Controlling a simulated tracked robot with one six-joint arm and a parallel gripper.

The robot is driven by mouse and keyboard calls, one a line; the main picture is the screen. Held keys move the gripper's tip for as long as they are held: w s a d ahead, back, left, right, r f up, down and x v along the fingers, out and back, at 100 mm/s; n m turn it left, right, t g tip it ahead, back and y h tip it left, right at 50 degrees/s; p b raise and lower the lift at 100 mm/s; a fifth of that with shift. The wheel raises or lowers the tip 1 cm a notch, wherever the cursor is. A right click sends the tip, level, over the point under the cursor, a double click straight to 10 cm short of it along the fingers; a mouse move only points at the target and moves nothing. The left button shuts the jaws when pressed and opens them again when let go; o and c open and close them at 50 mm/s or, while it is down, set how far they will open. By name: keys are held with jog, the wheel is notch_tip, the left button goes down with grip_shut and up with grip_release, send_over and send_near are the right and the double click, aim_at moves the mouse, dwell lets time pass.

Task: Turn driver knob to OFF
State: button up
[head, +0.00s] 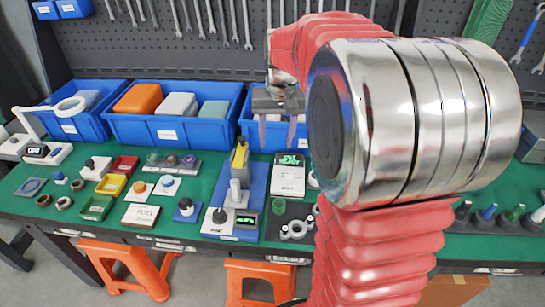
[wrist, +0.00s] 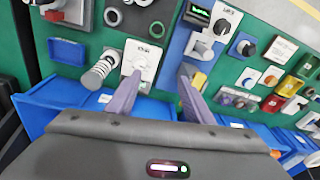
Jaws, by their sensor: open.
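I cannot make out a label naming the driver knob. One candidate is a black knob (head: 219,214) on a white box beside a lit green display (head: 247,222), in front of a yellow-topped upright device (head: 239,165) on a blue base. The knob box shows in the wrist view (wrist: 222,26), right of my gripper; the knob's setting is too small to read. My gripper (head: 277,132) is open and empty, held high near the blue bins at the back.
At the far left a dark display reading OFF (head: 37,151) sits beside another knob. Blue bins (head: 170,126) line the table's back. Small fixtures, trays and knobs crowd the green top. Orange stools (head: 125,270) stand in front. My arm hides the table's right middle.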

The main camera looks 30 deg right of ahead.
jog(key=m+g, duration=0.1)
jog(key=m, duration=0.1)
send_over(289, 172)
notch_tip(289, 172, down, 5)
jog(key=shift+s+d+y, duration=0.2)
jog(key=shift+s+y, duration=0.05)
jog(key=shift+y, duration=0.05)
jog(key=shift+f, duration=0.15)
jog(key=f, duration=1.3)
jog(key=shift+w+a+f, duration=0.2)
jog(key=shift+a+f, duration=0.1)
